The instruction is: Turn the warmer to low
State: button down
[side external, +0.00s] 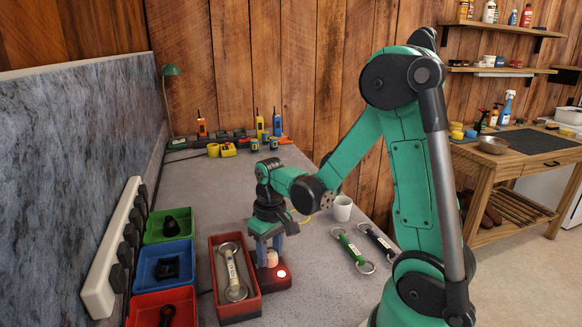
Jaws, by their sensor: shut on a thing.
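The warmer is a dark red open box (215,262) with a metal bit (234,276) lying in it and a dark red control block (279,286) beside it on the right. A pale pinkish round knob (272,259) stands on the block, and a small red-white light (281,273) glows beside it. My gripper (270,252) points straight down over the block, its grey-blue fingers shut on the knob. The fingers hide part of the knob, and I cannot read its setting or any markings.
Green (150,228), blue (190,248) and red (145,300) bins line the left. A white power strip (113,250) leans behind them. Right of the warmer lie a green-barred bit (352,247) and a dark-barred bit (377,240). A white mug (342,208) stands behind them. Radios fill the back.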

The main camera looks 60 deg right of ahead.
aim_at(271, 253)
jog(key=shift+m, duration=0.9)
jog(key=shift+c, duration=2.3)
grip_release()
jog(key=shift+r, duration=0.15)
jog(key=shift+d+r, duration=0.1)
jog(key=shift+r, duration=2.6)
